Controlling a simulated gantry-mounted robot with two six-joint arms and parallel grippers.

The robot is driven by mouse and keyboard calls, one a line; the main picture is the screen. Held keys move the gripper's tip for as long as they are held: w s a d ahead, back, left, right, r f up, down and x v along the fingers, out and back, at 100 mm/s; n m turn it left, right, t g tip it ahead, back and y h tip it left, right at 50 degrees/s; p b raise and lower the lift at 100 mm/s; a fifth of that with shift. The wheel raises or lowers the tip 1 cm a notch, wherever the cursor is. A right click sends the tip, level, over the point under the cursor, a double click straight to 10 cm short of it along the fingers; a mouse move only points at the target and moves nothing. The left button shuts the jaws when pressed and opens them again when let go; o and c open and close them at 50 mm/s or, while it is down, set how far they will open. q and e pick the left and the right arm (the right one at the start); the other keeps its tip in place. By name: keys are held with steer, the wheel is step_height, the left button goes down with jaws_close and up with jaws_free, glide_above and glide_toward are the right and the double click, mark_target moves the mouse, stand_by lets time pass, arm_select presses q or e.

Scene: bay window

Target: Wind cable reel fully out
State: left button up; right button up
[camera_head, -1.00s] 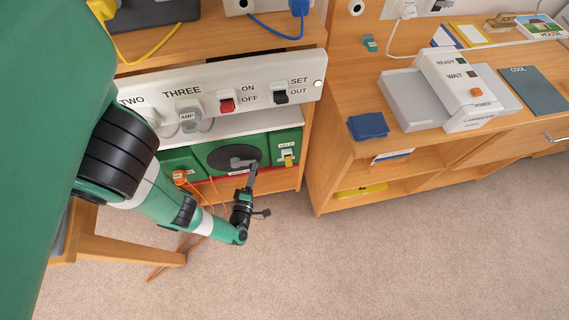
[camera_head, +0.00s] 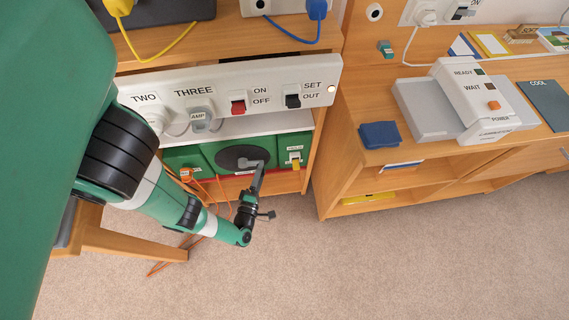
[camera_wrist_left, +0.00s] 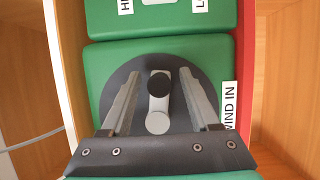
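The green cable reel box (camera_head: 205,153) stands on the low shelf under the white switch panel. Its dark round disc (camera_head: 232,155) faces out and shows again in the wrist view (camera_wrist_left: 125,84). The disc has a light crank arm (camera_wrist_left: 158,123) with a black knob (camera_wrist_left: 159,83). My left gripper (camera_head: 262,165) is at the disc, with one finger on each side of the knob and a visible gap at both. An orange cable (camera_head: 222,191) hangs from the reel's left part to the floor. My right gripper is out of view.
The white panel (camera_head: 215,76) with a red switch (camera_head: 238,107) and a black switch (camera_head: 292,101) juts out just above the reel. A wooden side wall (camera_head: 327,150) stands to its right. A wooden stool (camera_head: 120,240) is at left.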

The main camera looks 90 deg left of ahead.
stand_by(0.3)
arm_select(q)
steer(key=v, duration=1.1)
steer(key=shift+d+p, duration=0.25)
steer(key=shift+p, duration=0.1)
steer(key=shift+s, duration=0.1)
